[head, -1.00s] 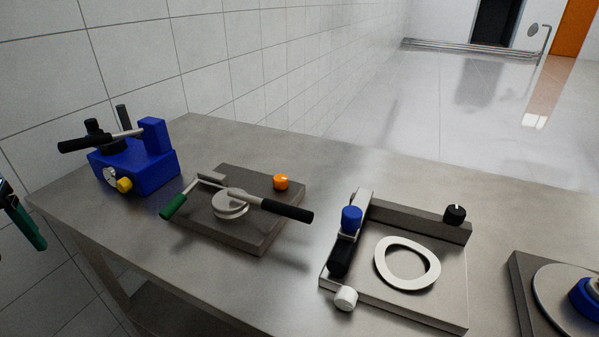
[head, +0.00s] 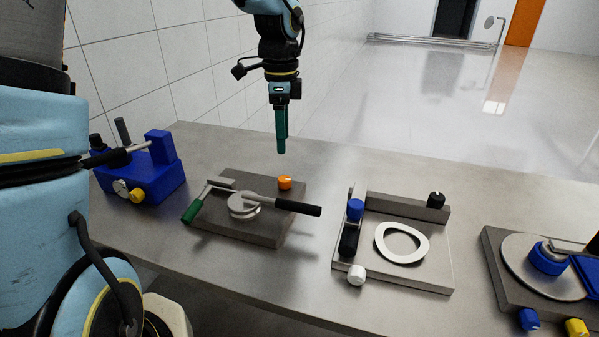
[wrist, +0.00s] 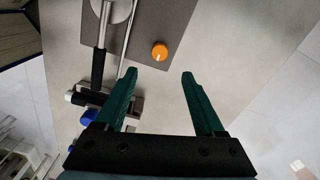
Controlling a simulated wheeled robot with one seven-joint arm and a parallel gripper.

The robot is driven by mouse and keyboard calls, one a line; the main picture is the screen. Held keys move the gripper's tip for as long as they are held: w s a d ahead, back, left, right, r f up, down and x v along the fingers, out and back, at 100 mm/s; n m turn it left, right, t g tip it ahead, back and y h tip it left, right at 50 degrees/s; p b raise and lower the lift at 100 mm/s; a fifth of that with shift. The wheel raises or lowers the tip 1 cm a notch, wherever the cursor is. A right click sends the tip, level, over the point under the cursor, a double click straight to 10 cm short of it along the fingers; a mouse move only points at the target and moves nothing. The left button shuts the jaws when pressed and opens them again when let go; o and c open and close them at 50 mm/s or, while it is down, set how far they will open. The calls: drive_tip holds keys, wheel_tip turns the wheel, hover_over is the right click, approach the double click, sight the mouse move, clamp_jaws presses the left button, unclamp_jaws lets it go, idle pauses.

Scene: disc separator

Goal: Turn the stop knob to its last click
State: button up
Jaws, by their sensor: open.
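An orange knob (head: 285,183) stands on the back right of a dark plate fixture (head: 226,186) with a round silver disc, a green-handled lever and a black-handled lever. In the wrist view the orange knob (wrist: 160,51) shows a small pale mark on its top. My gripper (head: 281,150) has green fingers pointing down, above and behind this knob and apart from it. In the wrist view my gripper (wrist: 159,75) is open and empty, with the knob just beyond the fingertips. No readable label tells which knob is the stop knob.
A blue device (head: 150,172) with a yellow knob (head: 137,196) stands left. Right is a fixture (head: 435,282) with blue (head: 355,210), black (head: 436,200) and white (head: 356,274) knobs. A turntable device (head: 515,268) is far right. Bare steel table lies between them.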

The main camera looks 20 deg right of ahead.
sight(284, 178)
wheel_tip(284, 178, down, 11)
drive_tip(key=shift+r+p, duration=0.2)
drive_tip(key=shift+p, duration=0.5)
clamp_jaws()
